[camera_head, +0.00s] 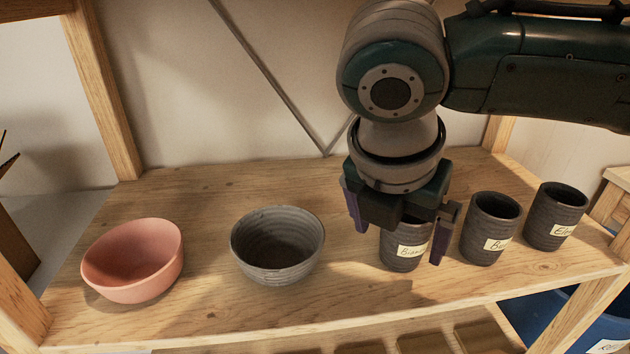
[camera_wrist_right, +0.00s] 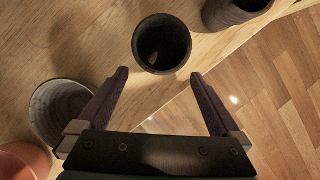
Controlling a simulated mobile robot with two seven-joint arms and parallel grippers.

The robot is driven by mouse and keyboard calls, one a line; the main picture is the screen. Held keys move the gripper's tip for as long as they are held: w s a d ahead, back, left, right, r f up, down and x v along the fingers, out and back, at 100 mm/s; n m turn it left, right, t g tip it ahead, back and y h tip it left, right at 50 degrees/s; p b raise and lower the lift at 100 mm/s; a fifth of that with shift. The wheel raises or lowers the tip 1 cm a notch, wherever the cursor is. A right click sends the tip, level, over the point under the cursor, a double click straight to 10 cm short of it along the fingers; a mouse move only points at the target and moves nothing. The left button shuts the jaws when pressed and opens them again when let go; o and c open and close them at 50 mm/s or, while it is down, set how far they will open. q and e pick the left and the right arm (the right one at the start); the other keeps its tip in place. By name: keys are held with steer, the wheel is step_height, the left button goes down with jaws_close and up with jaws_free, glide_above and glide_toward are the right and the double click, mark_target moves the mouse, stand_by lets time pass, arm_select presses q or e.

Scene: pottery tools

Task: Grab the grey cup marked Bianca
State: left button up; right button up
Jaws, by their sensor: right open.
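The grey cup marked Bianca (camera_head: 402,252) stands upright on the wooden shelf, its label facing front and its top partly hidden by my right gripper. My right gripper (camera_head: 398,245) is open and points down at this cup, with one finger to its left and one to its right. In the right wrist view the dark round mouth of the cup (camera_wrist_right: 162,44) lies just beyond and between the spread fingertips (camera_wrist_right: 159,75). I see no clear contact. My left gripper is not in view.
Right of the Bianca cup stand a similar grey cup with a label starting "Ba" (camera_head: 490,228) and another labelled cup (camera_head: 555,216). A grey bowl (camera_head: 277,246) and a pink bowl (camera_head: 133,260) stand to the left. The wooden shelf (camera_head: 215,312) is clear in front of the bowls.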

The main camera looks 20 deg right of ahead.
steer(key=shift+w+d, duration=0.7)
steer(key=shift+d, duration=0.35)
steer(key=x, duration=0.1)
steer(key=b+x, duration=0.1)
steer(key=x, duration=0.1)
steer(key=b+x, duration=0.1)
steer(key=x, duration=0.1)
steer(key=shift+w+d, duration=0.25)
steer(key=shift+d, duration=0.15)
steer(key=c, duration=1.5)
